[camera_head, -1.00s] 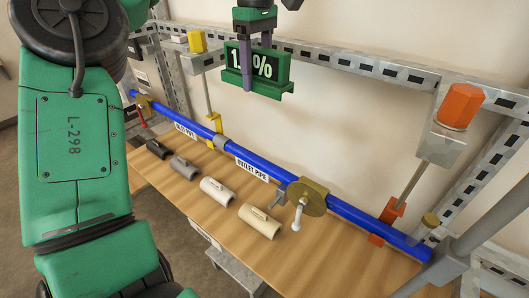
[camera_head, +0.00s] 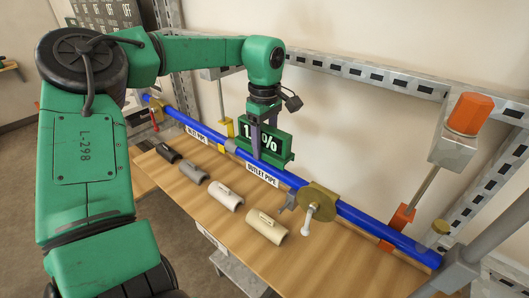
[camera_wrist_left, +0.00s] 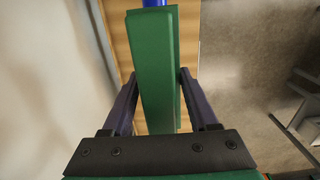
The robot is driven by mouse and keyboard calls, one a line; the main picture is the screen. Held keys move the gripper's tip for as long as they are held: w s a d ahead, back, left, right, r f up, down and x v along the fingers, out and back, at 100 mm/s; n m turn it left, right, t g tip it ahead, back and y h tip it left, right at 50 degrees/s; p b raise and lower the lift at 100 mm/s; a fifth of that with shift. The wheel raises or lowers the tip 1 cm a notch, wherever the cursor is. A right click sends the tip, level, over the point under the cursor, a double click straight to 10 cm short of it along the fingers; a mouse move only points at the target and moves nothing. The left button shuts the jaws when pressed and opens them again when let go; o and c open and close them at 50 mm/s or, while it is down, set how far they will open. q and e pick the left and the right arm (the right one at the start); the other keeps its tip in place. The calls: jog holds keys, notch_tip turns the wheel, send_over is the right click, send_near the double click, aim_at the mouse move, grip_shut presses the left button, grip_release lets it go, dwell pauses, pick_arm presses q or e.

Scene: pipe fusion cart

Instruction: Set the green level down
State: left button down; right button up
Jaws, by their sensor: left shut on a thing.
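The green level (camera_head: 277,146) has a dark display with white figures ending in "%", partly hidden by a finger. My left gripper (camera_head: 255,143) comes down from above and is shut on it. In the left wrist view the green level (camera_wrist_left: 155,75) stands between the two fingers of my left gripper (camera_wrist_left: 158,88). The level is roughly upright at the blue outlet pipe (camera_head: 291,179), just behind the "OUTLET PIPE" label. I cannot tell whether it touches the pipe. My right gripper is not in view.
A brass clamp (camera_head: 318,201) with a white-tipped handle sits on the pipe to the right. Several half-round saddles, one cream (camera_head: 266,227), lie on the wooden bench top (camera_head: 310,262) in front. A yellow-based post (camera_head: 222,130) and a metal rail (camera_head: 365,72) stand behind.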

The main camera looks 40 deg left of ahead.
aim_at(265, 154)
pick_arm(q)
notch_tip(265, 154, down, 3)
jog(key=shift+d+r+p, duration=0.1)
jog(key=shift+p, duration=0.3)
jog(key=shift+f+b, duration=0.3)
jog(key=shift+f, duration=0.15)
jog(key=shift+c, duration=0.8)
grip_release()
jog(key=shift+r, duration=0.15)
